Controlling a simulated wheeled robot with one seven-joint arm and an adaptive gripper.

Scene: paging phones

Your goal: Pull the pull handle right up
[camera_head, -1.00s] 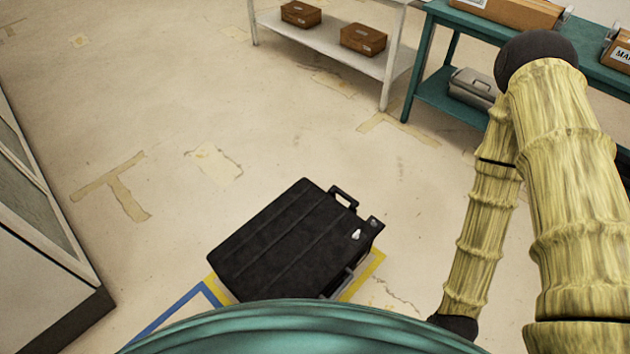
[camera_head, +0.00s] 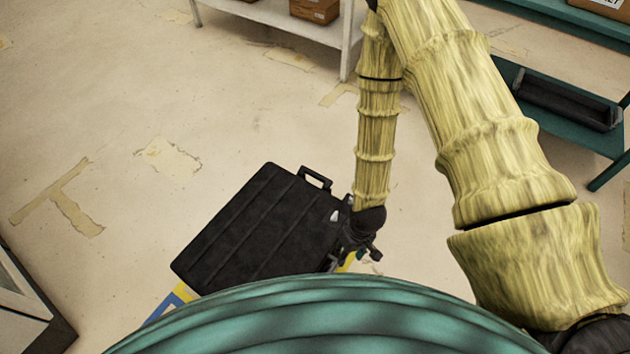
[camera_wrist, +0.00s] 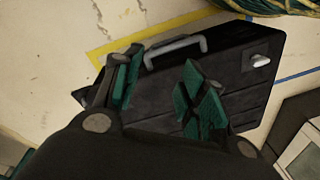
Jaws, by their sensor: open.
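A black ribbed suitcase (camera_head: 255,230) stands on the floor in the head view, and it fills the middle of the wrist view (camera_wrist: 225,85). A grey handle (camera_wrist: 175,52) is on its side in the wrist view. A small pale fitting (camera_wrist: 261,61) sits near one end of the case. In the head view a black loop handle (camera_head: 316,178) is on the far edge. My gripper (camera_wrist: 160,82) is open, its green-padded fingers apart, just short of the grey handle; contact cannot be told. In the head view my gripper (camera_head: 360,252) is at the case's right side and hides part of it.
Yellow and blue floor tape (camera_head: 172,298) runs by the case. A white shelf (camera_head: 290,20) with brown boxes and a teal table (camera_head: 575,125) stand at the back. A white cabinet (camera_head: 20,300) is at the left. The floor left of the case is clear.

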